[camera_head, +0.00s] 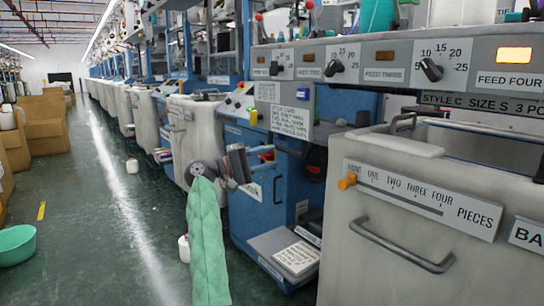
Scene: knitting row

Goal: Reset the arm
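My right gripper (238,167), dark grey and small in the picture, is in front of the blue and grey machine fronts left of centre. A round grey wrist part (198,170) is beside it. A light green quilted length (208,245) runs from below this wrist part to the bottom edge; it looks like a cover along my arm, but I cannot tell for certain. No object shows between the fingers, and their gap is too unclear to judge. My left gripper is not in view.
A large grey bin (400,270) with a handle stands close at right, below a control panel (360,62) with knobs. A grey box (284,255) lies low at centre. A green bowl (17,245) and cardboard boxes (45,125) are left. The aisle floor (95,220) is mostly clear.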

